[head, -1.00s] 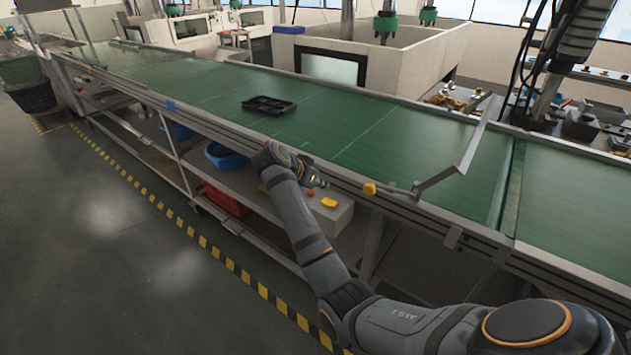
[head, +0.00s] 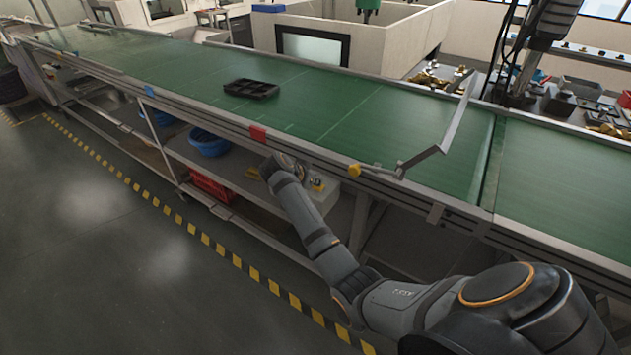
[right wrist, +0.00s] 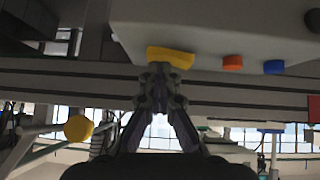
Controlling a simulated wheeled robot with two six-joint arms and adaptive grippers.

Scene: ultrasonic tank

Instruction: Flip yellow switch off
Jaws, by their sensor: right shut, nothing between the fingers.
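The yellow switch (right wrist: 171,57) is on a pale control box (right wrist: 225,25) in the right wrist view, which looks upside down. An orange button (right wrist: 232,62) and a blue button (right wrist: 273,67) sit beside it on the same box. My right gripper (right wrist: 160,72) is shut and empty, its fingertips right at the switch's edge; I cannot tell whether they touch. In the head view the box (head: 328,187) is under the conveyor's front edge, and my right gripper (head: 316,184) and arm hide most of its front. My left gripper is not in view.
The green conveyor (head: 330,110) carries a black tray (head: 251,88). A yellow knob (head: 354,170) and a bent metal bracket (head: 440,140) are at its front rail, with a red panel (head: 258,133) further left. Blue bins (head: 208,142) and a red crate (head: 208,186) sit below.

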